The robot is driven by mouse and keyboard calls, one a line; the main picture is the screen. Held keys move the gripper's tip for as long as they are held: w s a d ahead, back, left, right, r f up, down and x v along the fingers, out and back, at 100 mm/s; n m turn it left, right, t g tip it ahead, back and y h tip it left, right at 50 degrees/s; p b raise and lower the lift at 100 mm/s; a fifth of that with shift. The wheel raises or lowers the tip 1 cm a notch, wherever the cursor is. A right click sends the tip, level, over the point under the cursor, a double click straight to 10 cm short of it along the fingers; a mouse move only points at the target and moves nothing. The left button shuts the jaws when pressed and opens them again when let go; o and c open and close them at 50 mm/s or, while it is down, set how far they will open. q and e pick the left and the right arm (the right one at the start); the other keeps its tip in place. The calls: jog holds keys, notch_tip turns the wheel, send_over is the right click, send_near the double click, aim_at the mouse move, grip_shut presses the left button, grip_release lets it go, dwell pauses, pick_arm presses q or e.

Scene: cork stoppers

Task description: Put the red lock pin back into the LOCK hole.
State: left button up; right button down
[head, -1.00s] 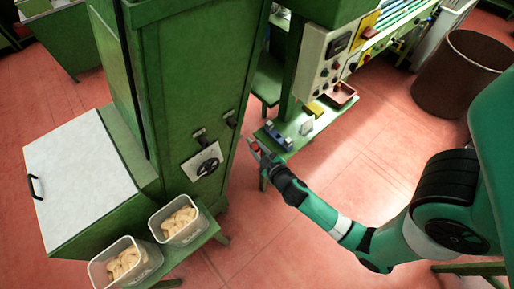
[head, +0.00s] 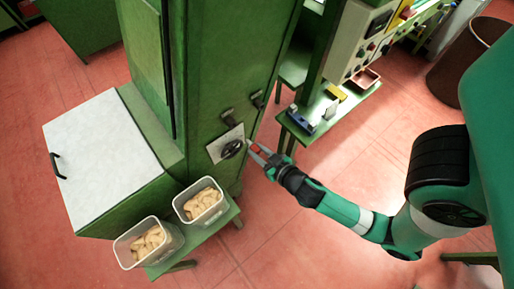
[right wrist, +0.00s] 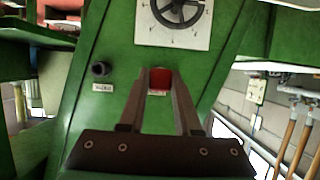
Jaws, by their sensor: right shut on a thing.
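My right gripper (head: 257,153) is in front of the green cabinet's side, just right of the handwheel (head: 232,148) in the head view. In the right wrist view its two fingers (right wrist: 159,77) are shut on the red lock pin (right wrist: 159,83), whose red end shows between the fingertips. A small pale label (right wrist: 157,93) shows on the green panel between the fingers; its text is too small to read. The LOCK hole itself is hidden, and I cannot tell whether the pin touches the panel. My left gripper is not in view.
The handwheel on its white plate (right wrist: 200,30) is above the fingers in the wrist view. A black knob (right wrist: 101,69) with a label sticks out to the left. Two bins (head: 150,243) of corks stand on a green bench. Open floor lies below my right arm.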

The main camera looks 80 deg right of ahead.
jog(key=shift+w+d+r+p, duration=0.1)
jog(key=shift+w+d+p, duration=0.2)
jog(key=shift+w, duration=0.05)
jog(key=w+d, duration=0.1)
jog(key=w+d+p, duration=0.1)
jog(key=w, duration=0.1)
jog(key=shift+w+d, duration=0.55)
jog(key=shift+w, duration=0.15)
jog(key=shift+w+d, duration=0.5)
jog(key=shift+w, duration=0.2)
jog(key=shift+w+d, duration=0.5)
jog(key=shift+w, duration=0.2)
dwell(1.7)
jog(key=c, duration=0.5)
grip_release()
send_near(248, 140)
jog(key=shift+w+d+r+p, duration=0.1)
jog(key=shift+w+d+p, duration=0.1)
jog(key=shift+w+d, duration=0.3)
jog(key=shift+w+d+r+p, duration=0.2)
jog(key=shift+w+d, duration=0.1)
jog(key=shift+w, duration=0.3)
